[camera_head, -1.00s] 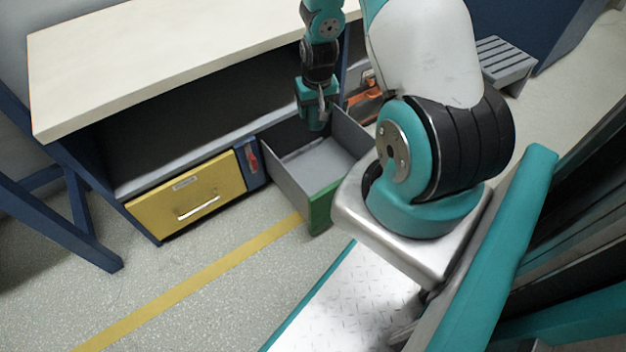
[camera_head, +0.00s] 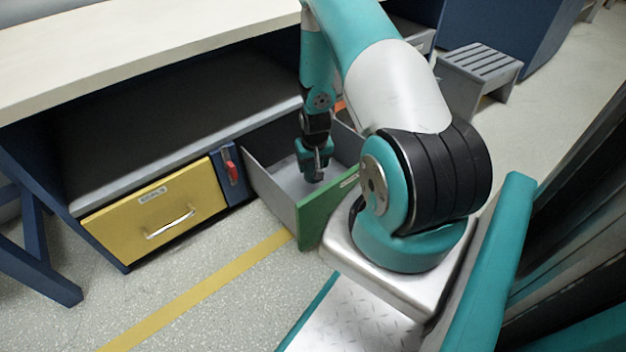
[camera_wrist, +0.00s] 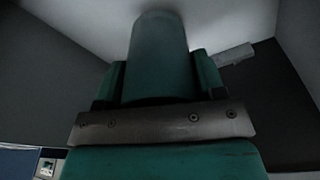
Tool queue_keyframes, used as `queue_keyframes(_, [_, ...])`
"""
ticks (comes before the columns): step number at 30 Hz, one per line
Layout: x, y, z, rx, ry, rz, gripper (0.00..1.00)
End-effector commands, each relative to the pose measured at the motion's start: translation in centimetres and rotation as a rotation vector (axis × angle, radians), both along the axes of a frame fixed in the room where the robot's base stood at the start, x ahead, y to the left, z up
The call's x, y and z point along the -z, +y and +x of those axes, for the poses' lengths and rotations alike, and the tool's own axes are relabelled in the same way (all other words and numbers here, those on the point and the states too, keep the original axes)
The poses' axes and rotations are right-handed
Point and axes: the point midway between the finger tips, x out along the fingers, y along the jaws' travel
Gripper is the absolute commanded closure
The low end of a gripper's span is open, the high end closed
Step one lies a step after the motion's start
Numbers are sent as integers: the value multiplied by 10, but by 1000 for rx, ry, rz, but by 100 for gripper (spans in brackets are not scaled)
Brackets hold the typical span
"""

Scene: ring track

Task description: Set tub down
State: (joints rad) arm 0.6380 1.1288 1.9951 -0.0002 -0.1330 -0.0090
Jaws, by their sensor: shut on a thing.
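My gripper (camera_head: 314,165) points down inside an open grey drawer (camera_head: 270,172) with a green front (camera_head: 325,205). In the wrist view my gripper (camera_wrist: 155,85) is shut on a dark teal, round-sided tub (camera_wrist: 157,45). In the head view the tub (camera_head: 315,178) is a small dark shape just under the fingers, close above or on the drawer floor; I cannot tell if it touches. The fingers hide part of its sides.
A yellow drawer (camera_head: 155,215) and a red-handled latch (camera_head: 230,170) are left of the open drawer. The pale worktop (camera_head: 130,55) is above. A grey step stool (camera_head: 478,75) stands behind right. A small light grey piece (camera_wrist: 235,54) shows right of the tub in the wrist view.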

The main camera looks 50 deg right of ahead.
Motion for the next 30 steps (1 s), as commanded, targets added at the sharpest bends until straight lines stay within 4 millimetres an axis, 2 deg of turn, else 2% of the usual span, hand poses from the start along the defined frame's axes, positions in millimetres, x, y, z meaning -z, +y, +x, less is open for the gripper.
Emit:
queue_keyframes(5, [16, 0, 0, 0, 0, 0, 61])
queue_keyframes(9, [41, 0, 0, 0, 2, 1, 61])
queue_keyframes(11, [47, 0, 0, 0, 0, 0, 61])
queue_keyframes(22, [49, 0, 0, 0, 0, 0, 61])
queue_keyframes(23, [49, 0, 0, 0, 0, 0, 35])
queue_keyframes(26, [48, 0, 0, 0, 0, 0, 12])
queue_keyframes(30, [48, 0, 0, 0, 0, 0, 11])
